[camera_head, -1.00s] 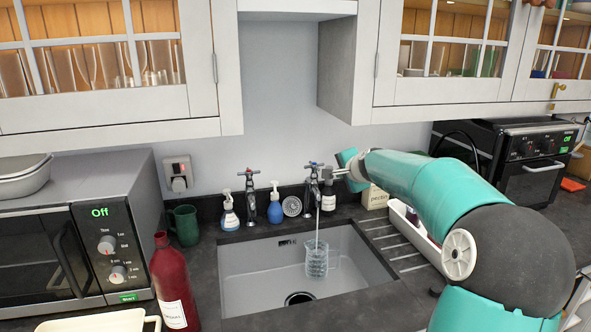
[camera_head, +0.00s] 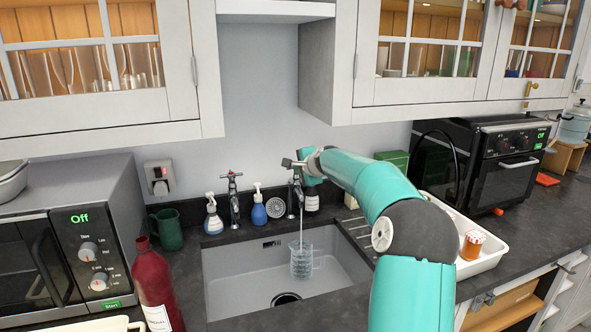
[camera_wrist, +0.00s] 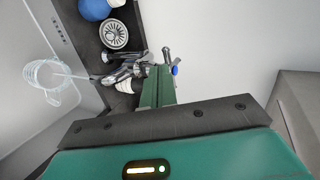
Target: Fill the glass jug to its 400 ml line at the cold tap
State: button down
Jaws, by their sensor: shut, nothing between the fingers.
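The glass jug (camera_head: 301,265) stands upright in the sink (camera_head: 235,280), under the right-hand tap (camera_head: 295,196). A stream of water runs from that tap into the jug. The jug also shows in the wrist view (camera_wrist: 50,78), with the stream entering it. I cannot read its lines or the exact water level. My gripper (camera_head: 303,165) is at the head of the right-hand tap. In the wrist view my gripper (camera_wrist: 158,82) is shut and empty, close beside the tap handle and its blue end (camera_wrist: 175,69). I cannot tell whether they touch.
A second tap (camera_head: 233,196) stands to the left. Soap bottles (camera_head: 259,208) and a round strainer (camera_head: 275,208) sit behind the sink. A red bottle (camera_head: 153,288) and green mug (camera_head: 167,230) stand left. A white tray (camera_head: 490,255) with jars lies right. Cabinets hang above.

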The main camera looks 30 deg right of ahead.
jog(key=shift+w+d+f, duration=0.1)
jog(key=shift+w+f, duration=0.05)
jog(key=shift+w, duration=0.9)
